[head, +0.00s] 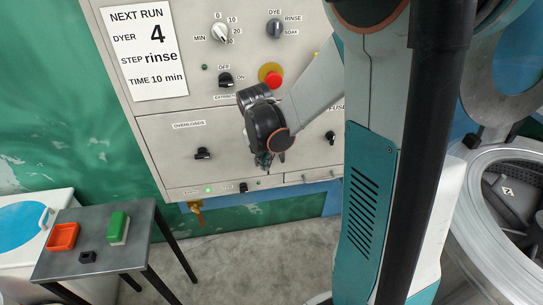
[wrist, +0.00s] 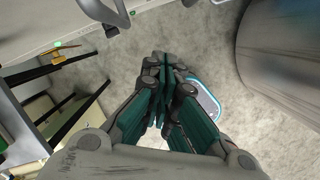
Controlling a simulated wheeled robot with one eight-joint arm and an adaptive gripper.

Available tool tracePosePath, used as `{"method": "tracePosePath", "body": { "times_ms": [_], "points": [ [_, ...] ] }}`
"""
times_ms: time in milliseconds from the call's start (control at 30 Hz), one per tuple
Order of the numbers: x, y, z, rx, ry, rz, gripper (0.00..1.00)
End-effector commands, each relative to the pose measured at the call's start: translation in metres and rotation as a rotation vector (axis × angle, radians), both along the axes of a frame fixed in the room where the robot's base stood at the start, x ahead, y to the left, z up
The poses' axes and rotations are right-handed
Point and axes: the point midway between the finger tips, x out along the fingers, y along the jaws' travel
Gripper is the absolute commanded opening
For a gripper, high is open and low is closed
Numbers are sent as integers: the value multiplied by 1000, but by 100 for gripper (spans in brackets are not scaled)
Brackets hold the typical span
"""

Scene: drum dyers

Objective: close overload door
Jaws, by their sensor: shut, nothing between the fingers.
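The overload door (head: 180,165) is the grey panel marked OVERLOADS, low on the control cabinet in the head view. It looks flush with the cabinet front, with no gap that I can make out. Its dark latch knob (head: 203,153) sits in its middle. My gripper (head: 263,160) hangs in front of the cabinet to the right of this knob, hiding the door's right part. In the wrist view my gripper (wrist: 163,62) is shut and empty, pointing down over the floor. I cannot tell whether it touches the cabinet.
A metal side table (head: 85,225) with an orange tray (head: 63,236), a green block (head: 119,228) and a small black block (head: 87,257) stands at left. A round drum machine (head: 480,215) stands at right. The concrete floor (head: 240,265) between is clear.

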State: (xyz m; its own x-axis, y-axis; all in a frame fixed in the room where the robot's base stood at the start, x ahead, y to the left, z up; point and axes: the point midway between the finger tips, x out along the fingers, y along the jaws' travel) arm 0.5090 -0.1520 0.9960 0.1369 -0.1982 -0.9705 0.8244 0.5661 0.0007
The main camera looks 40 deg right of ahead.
Motion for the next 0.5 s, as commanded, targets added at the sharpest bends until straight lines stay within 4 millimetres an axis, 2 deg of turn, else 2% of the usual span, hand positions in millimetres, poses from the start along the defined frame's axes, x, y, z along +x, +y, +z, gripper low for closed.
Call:
{"method": "tracePosePath", "body": {
  "times_ms": [33,500],
  "points": [
    [-2,-1,12,-1,-1,-1,0],
    [-20,3,85,-1,-1,0,0]
  ]
}}
